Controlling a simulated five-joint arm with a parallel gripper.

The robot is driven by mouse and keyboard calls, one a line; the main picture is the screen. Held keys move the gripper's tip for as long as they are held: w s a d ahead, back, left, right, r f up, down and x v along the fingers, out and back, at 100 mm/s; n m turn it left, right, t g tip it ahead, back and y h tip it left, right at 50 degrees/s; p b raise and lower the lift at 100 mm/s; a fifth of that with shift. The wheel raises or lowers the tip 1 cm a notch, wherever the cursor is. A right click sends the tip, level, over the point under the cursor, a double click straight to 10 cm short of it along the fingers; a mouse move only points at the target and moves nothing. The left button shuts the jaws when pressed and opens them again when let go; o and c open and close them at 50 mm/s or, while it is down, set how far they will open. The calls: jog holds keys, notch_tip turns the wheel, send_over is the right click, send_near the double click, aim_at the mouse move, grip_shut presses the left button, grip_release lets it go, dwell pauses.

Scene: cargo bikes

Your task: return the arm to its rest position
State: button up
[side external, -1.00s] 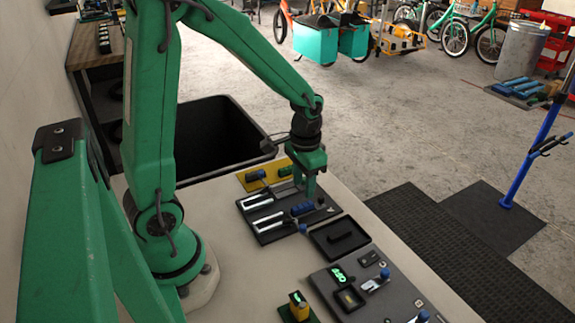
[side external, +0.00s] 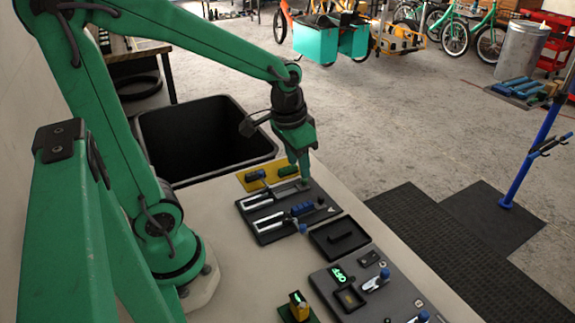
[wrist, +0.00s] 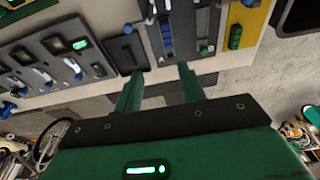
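My green arm stands on the light workbench (side external: 240,265). In the side view the fingers overlap, so the gap does not show there.
A black bin (side external: 160,125) stands behind the bench. A small black tray (side external: 322,246) and a grey board (side external: 405,293) lie nearer. Open floor with dark mats (side external: 440,240) is to the right.

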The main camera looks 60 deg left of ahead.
jog(key=s+d+r+t, duration=0.2)
jog(key=s+r+t, duration=0.1)
jog(key=s+r, duration=0.4)
jog(key=shift+s+d+r+t, duration=0.25)
jog(key=shift+s+r+t, duration=0.05)
jog(key=shift+s, duration=0.05)
